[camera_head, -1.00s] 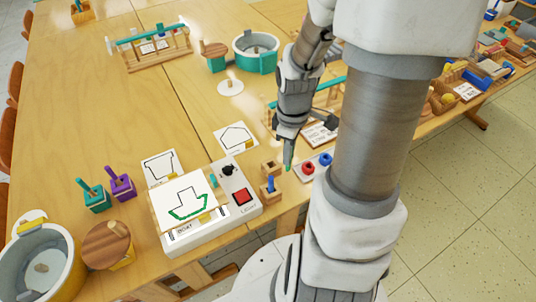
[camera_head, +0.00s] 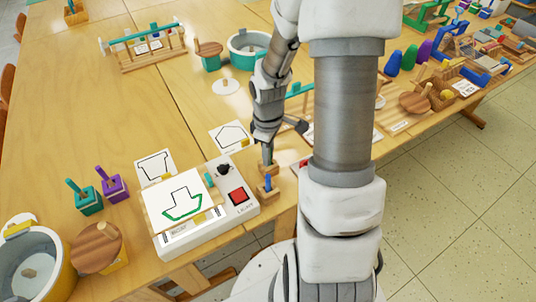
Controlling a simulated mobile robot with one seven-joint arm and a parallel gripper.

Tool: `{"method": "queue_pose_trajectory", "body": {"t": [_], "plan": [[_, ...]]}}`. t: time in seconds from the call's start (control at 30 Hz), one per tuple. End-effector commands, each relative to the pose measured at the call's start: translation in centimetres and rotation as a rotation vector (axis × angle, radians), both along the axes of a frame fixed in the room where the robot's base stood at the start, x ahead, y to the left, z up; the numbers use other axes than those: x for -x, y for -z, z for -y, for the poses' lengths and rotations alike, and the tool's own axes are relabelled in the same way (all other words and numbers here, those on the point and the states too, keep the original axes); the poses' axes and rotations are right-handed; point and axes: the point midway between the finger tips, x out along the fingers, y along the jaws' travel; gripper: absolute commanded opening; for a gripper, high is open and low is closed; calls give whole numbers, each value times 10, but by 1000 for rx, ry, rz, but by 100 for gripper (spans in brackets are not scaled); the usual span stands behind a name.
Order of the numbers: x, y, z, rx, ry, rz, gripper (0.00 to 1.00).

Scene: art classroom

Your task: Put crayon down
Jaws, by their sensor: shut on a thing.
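My gripper (camera_head: 267,142) is shut on a green crayon (camera_head: 268,157), of which only a short part shows below the fingers. The crayon points down at a small wooden block (camera_head: 266,170). I cannot tell whether its tip is in the block or just above it. In front of it, a second wooden block (camera_head: 268,195) holds an upright blue crayon (camera_head: 268,181). To the left, a drawing sheet with a green boat outline (camera_head: 181,207) lies on a white light box (camera_head: 208,228).
The light box has a black knob (camera_head: 223,169) and a red switch (camera_head: 238,196) close to the blocks. Outline cards (camera_head: 154,168) (camera_head: 230,136) lie behind it. Teal (camera_head: 86,199) and purple (camera_head: 115,185) holders stand left. My arm hides the table right of the blocks.

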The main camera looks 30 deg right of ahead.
Motion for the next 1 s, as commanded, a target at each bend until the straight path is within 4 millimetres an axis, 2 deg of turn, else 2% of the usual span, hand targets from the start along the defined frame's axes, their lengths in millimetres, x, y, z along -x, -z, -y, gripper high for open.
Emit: {"method": "queue_pose_trajectory", "body": {"t": [0.13,0.17,0.3,0.33,0.7,0.87,1.0], "plan": [[0,4,0,0,0,0,0],[0,4,0,0,0,0,17],[0,3,0,0,0,0,42],[0,3,0,0,0,0,45],[0,-3,0,0,1,0,45],[-1,-31,1,1,2,5,45],[-1,-63,1,3,2,5,45]]}}
